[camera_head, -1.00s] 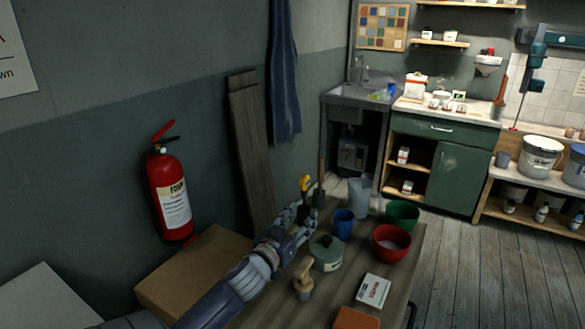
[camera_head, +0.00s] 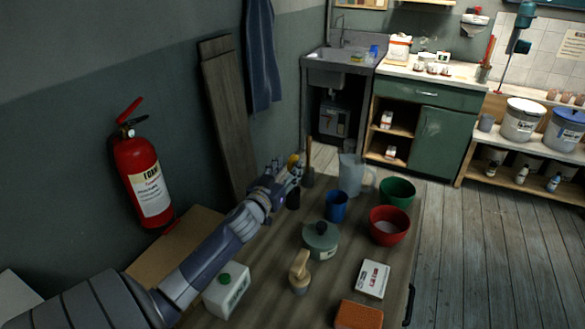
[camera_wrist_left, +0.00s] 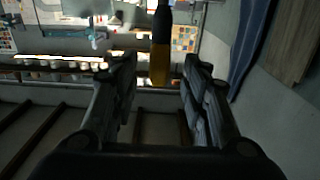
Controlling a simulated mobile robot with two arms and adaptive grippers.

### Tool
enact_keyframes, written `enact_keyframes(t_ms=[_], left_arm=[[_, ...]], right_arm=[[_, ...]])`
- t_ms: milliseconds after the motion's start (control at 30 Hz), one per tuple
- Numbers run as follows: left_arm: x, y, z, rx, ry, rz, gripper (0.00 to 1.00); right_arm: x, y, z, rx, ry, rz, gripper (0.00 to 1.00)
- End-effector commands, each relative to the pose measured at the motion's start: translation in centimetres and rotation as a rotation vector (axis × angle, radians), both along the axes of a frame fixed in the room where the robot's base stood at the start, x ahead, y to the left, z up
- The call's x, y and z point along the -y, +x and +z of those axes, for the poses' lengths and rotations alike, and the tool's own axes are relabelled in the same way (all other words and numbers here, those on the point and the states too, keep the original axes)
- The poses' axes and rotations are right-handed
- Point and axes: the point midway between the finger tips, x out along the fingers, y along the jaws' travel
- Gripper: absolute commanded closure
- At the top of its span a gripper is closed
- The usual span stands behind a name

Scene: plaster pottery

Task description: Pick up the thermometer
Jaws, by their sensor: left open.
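A yellow and black handheld tool (camera_head: 293,199), which looks like the thermometer, is at the far left end of the workbench (camera_head: 330,272). Its yellow part shows above my fingers and a black part below. My left gripper (camera_head: 287,169) is open at it and partly hides it. In the left wrist view the tool (camera_wrist_left: 160,62) lies between the two open fingers, yellow end lower and black part above, with gaps visible on both sides. I cannot tell what the tool rests on. My right gripper is not in view.
Near the arm stand a brush or spatula (camera_head: 308,172), a clear jug (camera_head: 350,176), a blue cup (camera_head: 336,206) and a lidded green pot (camera_head: 320,240). Red (camera_head: 389,227) and green (camera_head: 397,191) bowls stand farther right. A white jug (camera_head: 227,290) is beside the forearm.

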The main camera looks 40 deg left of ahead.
Motion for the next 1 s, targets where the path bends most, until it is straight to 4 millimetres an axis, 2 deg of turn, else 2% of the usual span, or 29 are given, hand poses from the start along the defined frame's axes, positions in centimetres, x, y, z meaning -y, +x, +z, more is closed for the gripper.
enact_keyframes(t_ms=[100, 267, 567, 600, 767, 800, 1000], left_arm=[[-0.6, 1.7, 0.2, 0.002, 0.0, 0.001, 0.58], [-1.1, 3.3, 0.1, 0.002, 0.0, -0.001, 0.58], [-1.2, 3.8, -0.1, 0.001, 0.0, -0.001, 0.58], [-1.2, 3.8, -0.1, 0.001, 0.0, -0.001, 0.61], [-1.2, 3.8, -0.1, 0.001, 0.0, -0.001, 0.97], [-1.2, 3.8, -0.1, 0.001, 0.0, -0.001, 1.0], [-1.2, 3.7, -0.1, 0.001, 0.0, -0.001, 1.0]], right_arm=[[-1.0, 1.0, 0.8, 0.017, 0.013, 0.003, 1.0], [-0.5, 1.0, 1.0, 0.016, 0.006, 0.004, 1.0], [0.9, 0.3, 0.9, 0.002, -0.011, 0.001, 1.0], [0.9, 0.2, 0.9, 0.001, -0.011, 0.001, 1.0], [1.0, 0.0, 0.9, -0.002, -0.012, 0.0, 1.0], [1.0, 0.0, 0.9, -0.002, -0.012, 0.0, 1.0], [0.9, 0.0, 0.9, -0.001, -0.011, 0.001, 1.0]])
